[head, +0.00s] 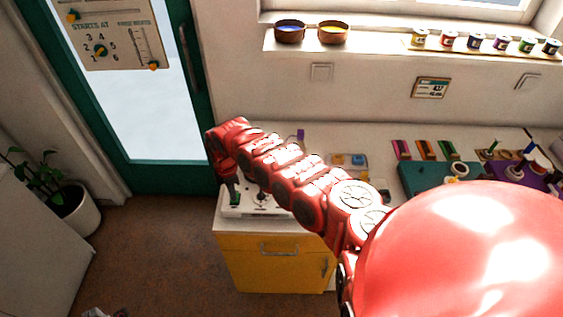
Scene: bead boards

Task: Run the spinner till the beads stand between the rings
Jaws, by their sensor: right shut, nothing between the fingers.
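A white board-like device (268,211) lies at the left end of the counter, above the yellow cabinet. A small dark round part shows on it; my arm covers much of its far side. I cannot make out the spinner, beads or rings for certain. My right gripper (235,201) points down at the left part of this device, shut and empty. Whether it touches the device I cannot tell. My left gripper is not in view.
A yellow cabinet (265,266) stands under the counter. Coloured blocks and a green board (413,180) lie farther right. Two bowls (333,34) and several small jars stand on the sill.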

